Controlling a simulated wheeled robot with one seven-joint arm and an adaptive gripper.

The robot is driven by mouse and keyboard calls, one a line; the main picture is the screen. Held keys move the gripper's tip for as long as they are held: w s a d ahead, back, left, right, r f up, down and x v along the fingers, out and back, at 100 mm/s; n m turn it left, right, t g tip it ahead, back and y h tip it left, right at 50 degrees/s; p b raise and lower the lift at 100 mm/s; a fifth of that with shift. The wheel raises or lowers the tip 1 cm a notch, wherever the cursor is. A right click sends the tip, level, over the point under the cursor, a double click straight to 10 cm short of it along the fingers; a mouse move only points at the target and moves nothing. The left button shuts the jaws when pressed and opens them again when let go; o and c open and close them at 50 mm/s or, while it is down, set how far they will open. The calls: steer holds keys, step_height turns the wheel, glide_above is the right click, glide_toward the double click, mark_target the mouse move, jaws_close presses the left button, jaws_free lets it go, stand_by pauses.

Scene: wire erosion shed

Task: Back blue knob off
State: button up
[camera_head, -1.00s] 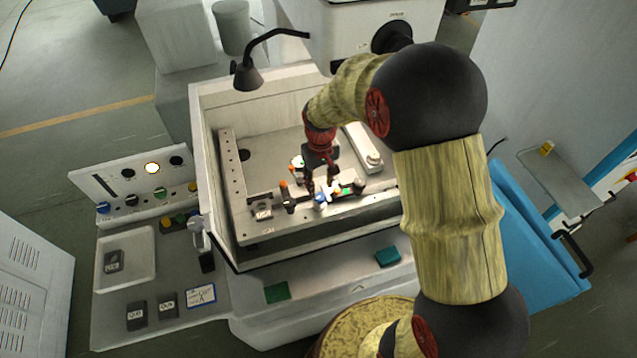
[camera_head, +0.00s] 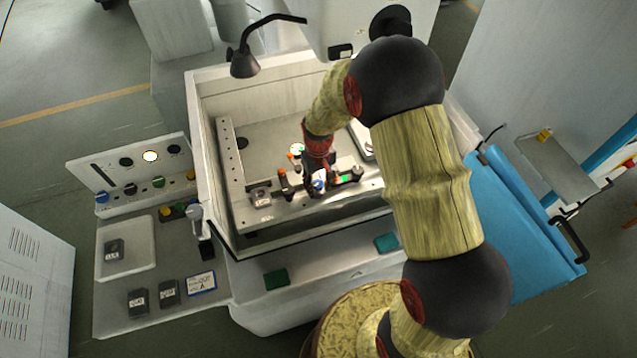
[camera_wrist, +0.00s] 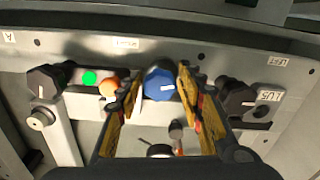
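The blue knob (camera_wrist: 160,83) sits on the light rail in the middle of the wrist view, with a short white pointer line on its face. In the head view the blue knob (camera_head: 319,184) is partly hidden at the front of the machine's tub. My gripper (camera_wrist: 160,76) has its two yellow-and-black fingers spread, one on each side of the blue knob, with only slim gaps in the picture. Contact cannot be made out. In the head view my gripper (camera_head: 318,174) is down at the knob and its fingertips are hard to see.
Beside the knob are an orange button (camera_wrist: 108,86), a green light (camera_wrist: 89,78) and a black knob (camera_wrist: 45,85); another black knob (camera_wrist: 235,98) is on the other side. Another blue knob (camera_head: 102,197) is on the left side panel. The tub wall (camera_head: 205,155) rises around the rail.

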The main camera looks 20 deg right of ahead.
mark_target(318, 184)
steer(key=shift+c, duration=1.2)
steer(key=c, duration=0.7)
jaws_close()
steer(key=shift+m, duration=1.2)
steer(key=o, duration=1.1)
jaws_free()
steer(key=shift+o, duration=0.6)
step_height(318, 184, up, 12)
